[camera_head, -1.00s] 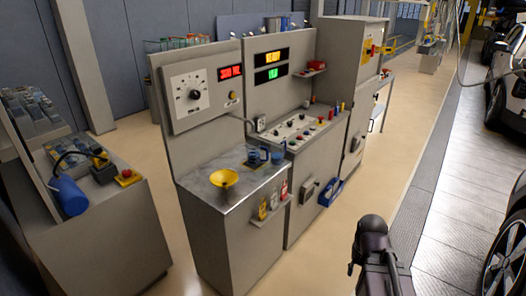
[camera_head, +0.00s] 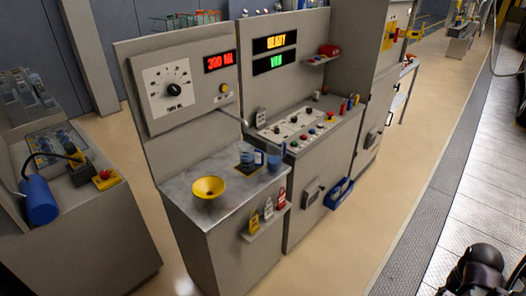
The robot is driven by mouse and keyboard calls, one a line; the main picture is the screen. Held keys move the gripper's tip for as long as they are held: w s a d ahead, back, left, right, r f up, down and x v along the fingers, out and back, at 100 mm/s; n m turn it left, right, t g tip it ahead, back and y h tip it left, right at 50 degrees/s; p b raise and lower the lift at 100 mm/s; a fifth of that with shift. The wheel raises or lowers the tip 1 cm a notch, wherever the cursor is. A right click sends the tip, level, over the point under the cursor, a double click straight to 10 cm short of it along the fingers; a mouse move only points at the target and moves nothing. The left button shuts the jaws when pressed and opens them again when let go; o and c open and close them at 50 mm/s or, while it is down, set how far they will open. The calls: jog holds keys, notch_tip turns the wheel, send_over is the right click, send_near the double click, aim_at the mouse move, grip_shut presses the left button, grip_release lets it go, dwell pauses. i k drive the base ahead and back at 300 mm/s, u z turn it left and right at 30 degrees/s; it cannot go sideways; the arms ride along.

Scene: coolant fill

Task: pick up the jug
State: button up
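A small blue, see-through jug (camera_head: 246,156) stands on the grey marbled counter of the fill station, with what looks like its handle on its right side. Close to its right stands another blue container (camera_head: 275,159); at this size I cannot tell how far apart they are. A yellow funnel (camera_head: 208,187) sits on the same counter, nearer the front left. A black part of my arm (camera_head: 480,272) shows at the lower right corner, far from the jug. No gripper fingers can be seen.
A left bench (camera_head: 100,220) carries a blue canister (camera_head: 40,201). The floor in front is clear.

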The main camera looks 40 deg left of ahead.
aim_at(248, 150)
jog(key=z, duration=0.1)
jog(key=i, duration=0.75)
jog(key=u, duration=0.65)
jog(key=i, duration=0.8)
jog(key=u, duration=0.6)
